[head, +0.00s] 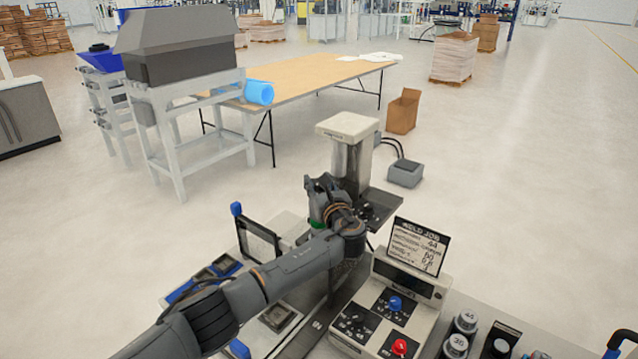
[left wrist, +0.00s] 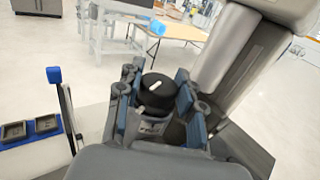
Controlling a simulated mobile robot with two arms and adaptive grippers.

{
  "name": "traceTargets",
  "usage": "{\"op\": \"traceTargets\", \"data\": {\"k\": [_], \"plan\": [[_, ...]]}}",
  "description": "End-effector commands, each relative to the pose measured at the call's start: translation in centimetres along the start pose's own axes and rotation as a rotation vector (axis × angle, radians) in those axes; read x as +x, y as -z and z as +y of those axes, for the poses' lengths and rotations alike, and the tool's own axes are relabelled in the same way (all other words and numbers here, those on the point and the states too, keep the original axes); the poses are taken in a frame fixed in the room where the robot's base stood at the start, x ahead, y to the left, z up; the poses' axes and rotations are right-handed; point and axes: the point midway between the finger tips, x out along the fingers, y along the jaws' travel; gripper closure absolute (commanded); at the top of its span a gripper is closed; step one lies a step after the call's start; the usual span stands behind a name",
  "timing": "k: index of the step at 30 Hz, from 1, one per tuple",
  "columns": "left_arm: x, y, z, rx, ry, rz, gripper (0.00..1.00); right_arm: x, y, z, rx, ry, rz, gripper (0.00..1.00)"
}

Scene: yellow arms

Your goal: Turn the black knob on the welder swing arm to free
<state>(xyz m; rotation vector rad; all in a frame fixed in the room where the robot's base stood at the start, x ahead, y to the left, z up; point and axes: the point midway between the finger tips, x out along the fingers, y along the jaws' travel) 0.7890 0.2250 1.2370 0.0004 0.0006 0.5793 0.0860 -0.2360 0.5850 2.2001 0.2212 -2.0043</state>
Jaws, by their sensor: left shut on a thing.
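The welder (head: 347,127) has a pale column and cap and stands behind the work surface in the head view. My left gripper (head: 328,193) is at the welder's column, its arm reaching in from the lower left. In the left wrist view the black knob (left wrist: 157,97), round with a white pointer mark on top, sits between the fingers of my left gripper (left wrist: 157,92), which is shut on it. The mark points up and slightly right in that view. A pale label plate (left wrist: 151,126) lies below the knob; its text is unreadable. My right gripper is out of view.
A control box (head: 385,310) with blue and red knobs and a "weld job" card (head: 417,246) stands right of my left arm. Blue-edged trays (head: 205,277) and a blue-tipped upright frame (head: 258,240) lie left of it.

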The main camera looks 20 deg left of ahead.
Motion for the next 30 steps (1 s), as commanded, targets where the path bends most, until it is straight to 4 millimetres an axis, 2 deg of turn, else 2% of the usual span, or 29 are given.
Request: {"op": "traceTargets", "data": {"k": [2,3,6,16,20,25,30], "plan": [[0.1,-0.2,0.0,0.000,0.000,-0.003,0.94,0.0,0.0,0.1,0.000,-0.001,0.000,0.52],[0.1,-0.2,0.0,0.000,0.000,-0.003,0.59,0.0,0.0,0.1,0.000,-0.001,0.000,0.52],[0.1,-0.2,0.0,0.000,0.001,-0.003,0.39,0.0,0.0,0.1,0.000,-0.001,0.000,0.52],[-0.1,-0.1,0.0,-0.001,0.001,-0.002,0.39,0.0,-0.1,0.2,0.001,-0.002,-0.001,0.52],[-0.9,-0.1,-0.1,-0.002,0.003,-0.002,0.39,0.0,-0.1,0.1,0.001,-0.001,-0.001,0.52],[-3.4,0.0,-0.1,-0.003,0.005,-0.001,0.39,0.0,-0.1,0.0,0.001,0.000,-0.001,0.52],[-7.0,0.0,-0.1,-0.002,0.005,0.000,0.39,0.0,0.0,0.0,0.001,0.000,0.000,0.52]]}}
